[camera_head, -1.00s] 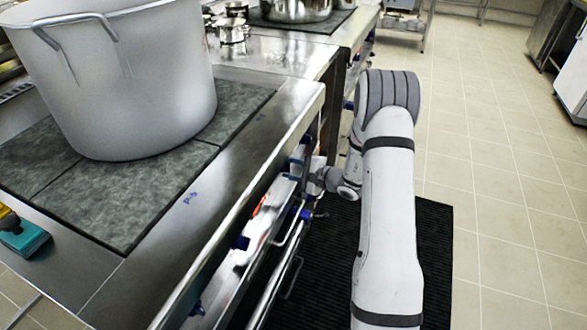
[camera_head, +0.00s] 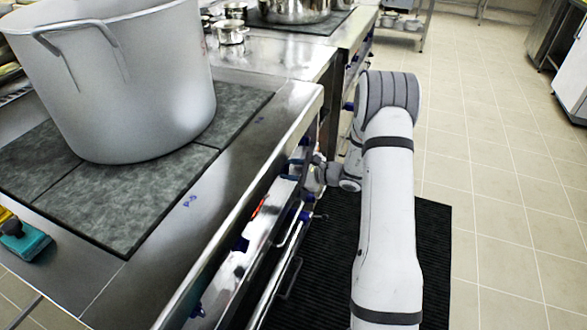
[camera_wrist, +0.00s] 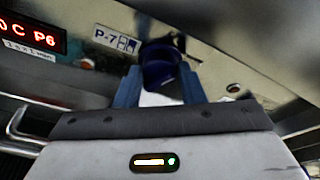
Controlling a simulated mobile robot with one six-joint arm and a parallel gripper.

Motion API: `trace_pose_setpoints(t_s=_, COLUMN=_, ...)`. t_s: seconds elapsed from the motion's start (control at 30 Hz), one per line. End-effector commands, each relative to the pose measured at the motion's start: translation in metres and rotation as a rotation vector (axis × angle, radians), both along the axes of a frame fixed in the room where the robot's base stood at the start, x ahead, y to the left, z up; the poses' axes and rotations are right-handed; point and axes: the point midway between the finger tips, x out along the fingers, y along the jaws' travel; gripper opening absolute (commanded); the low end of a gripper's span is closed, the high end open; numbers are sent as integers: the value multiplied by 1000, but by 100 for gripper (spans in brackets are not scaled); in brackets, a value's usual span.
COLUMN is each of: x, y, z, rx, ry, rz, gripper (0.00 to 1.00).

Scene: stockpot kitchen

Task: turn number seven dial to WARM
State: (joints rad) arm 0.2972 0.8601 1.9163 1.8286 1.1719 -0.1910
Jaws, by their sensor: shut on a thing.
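In the wrist view the dark blue dial (camera_wrist: 158,68) sits on the steel front panel, just right of a label (camera_wrist: 112,38) that reads P-7. My gripper (camera_wrist: 160,88) is shut on this dial, with one blue finger on each side of it. The fingers and gripper body hide the dial's lower part, and I cannot read its setting. In the head view my gripper (camera_head: 302,168) reaches the front panel from the right, under the counter edge. The dial in its grip is too small to make out there.
A large stockpot (camera_head: 118,85) stands on the dark cooktop (camera_head: 130,195) above. A red display (camera_wrist: 32,36) is left of the P-7 label. Oven handles (camera_head: 285,235) jut out below the panel. Tiled floor (camera_head: 510,200) at right is open.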

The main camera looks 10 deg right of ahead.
Motion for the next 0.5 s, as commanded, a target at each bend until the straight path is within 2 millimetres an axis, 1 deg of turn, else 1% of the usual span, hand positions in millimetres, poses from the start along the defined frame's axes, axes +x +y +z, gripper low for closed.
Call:
trace_pose_setpoints(t_s=0.03, x=0, y=4, z=2, rx=26, ry=36, rz=11, gripper=13)
trace_pose_setpoints(t_s=0.3, x=1, y=3, z=2, rx=151, ry=228, rz=13, gripper=13)
trace_pose_setpoints(t_s=0.5, x=2, y=3, z=1, rx=222, ry=333, rz=12, gripper=13)
